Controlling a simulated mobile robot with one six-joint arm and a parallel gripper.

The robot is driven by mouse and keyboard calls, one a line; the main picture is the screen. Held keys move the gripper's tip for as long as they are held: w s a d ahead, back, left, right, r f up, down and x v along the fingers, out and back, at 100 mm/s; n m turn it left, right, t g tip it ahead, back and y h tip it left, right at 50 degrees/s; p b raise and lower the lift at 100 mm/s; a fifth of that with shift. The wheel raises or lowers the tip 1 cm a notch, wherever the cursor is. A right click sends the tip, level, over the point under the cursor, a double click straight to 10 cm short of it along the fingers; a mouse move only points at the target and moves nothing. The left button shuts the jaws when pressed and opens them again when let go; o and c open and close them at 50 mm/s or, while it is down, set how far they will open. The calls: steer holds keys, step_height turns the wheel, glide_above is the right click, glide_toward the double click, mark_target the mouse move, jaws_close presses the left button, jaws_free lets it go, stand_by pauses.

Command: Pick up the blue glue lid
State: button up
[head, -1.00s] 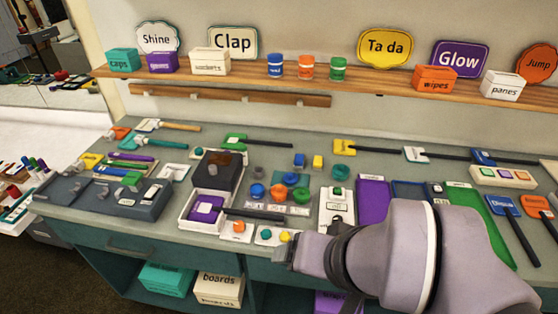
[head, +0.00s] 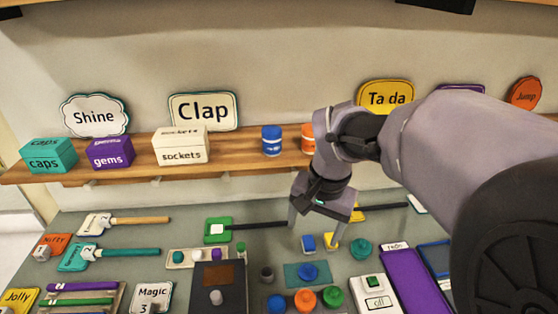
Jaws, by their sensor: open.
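My gripper (head: 313,230) is open and empty, pointing down over the back of the bench. A small blue block (head: 308,243) shows just below and between its fingers, with no clear contact. A round blue knobbed lid (head: 308,272) sits on a teal mat (head: 291,274), nearer than the block. Another round blue lid-like piece (head: 276,303) stands in a row at the bottom edge. I cannot tell from any label which blue piece is the glue lid. A blue jar (head: 271,140) stands on the shelf.
Beside the front blue piece are an orange one (head: 305,298) and a green one (head: 332,297). A yellow block (head: 331,240) is close to the right finger, and a teal round piece (head: 360,249) is further right. The wooden shelf (head: 225,155) runs behind my arm.

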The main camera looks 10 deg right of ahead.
steer(key=w+f+g, duration=0.2)
steer(key=w+f, duration=0.3)
steer(key=b, duration=0.5)
glide_above(309, 267)
steer(key=shift+m+h, duration=0.3)
steer(key=shift+m, duration=0.1)
steer(key=f, duration=1.2)
steer(key=shift+w+a+f, duration=0.1)
steer(key=shift+w+a, duration=0.15)
steer(key=shift+a, duration=0.1)
steer(key=f+b, duration=0.1)
steer(key=f, duration=0.1)
steer(key=f+b, duration=0.2)
steer(key=f, duration=0.1)
steer(key=shift+s+d+f, duration=0.25)
steer(key=shift+d+f, duration=0.05)
steer(key=shift+f, duration=0.05)
steer(key=shift+r, duration=0.15)
steer(key=c, duration=1.4)
